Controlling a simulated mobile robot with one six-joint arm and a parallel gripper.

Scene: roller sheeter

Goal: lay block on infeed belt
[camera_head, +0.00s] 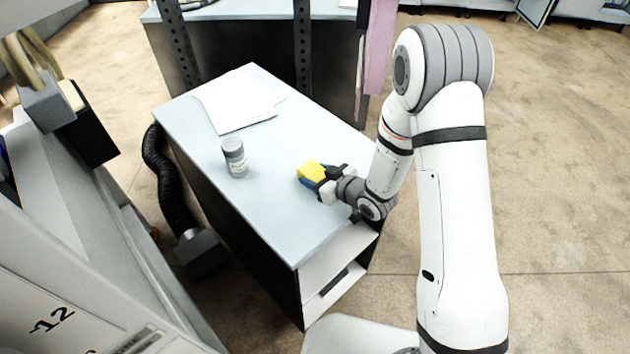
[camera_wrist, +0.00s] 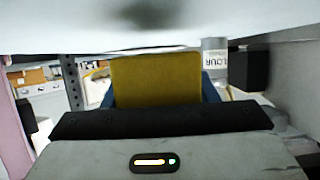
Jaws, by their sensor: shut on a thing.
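A yellow block (camera_head: 311,172) is at my gripper (camera_head: 315,178), over the right part of the pale table top (camera_head: 265,215). The gripper is shut on the block. In the wrist view the block (camera_wrist: 157,80) fills the middle, with blue finger parts showing at both its sides. That view looks upside down, with the table surface across the top and close to the block's far edge. I cannot tell whether the block touches the table. I cannot clearly make out the infeed belt in either view.
A grey jar (camera_head: 235,158) stands left of the gripper, and it also shows in the wrist view, labelled upside down (camera_wrist: 215,57). White paper sheets (camera_head: 238,102) lie at the table's back. A large grey machine (camera_head: 70,200) stands left, beyond a black hose (camera_head: 170,185).

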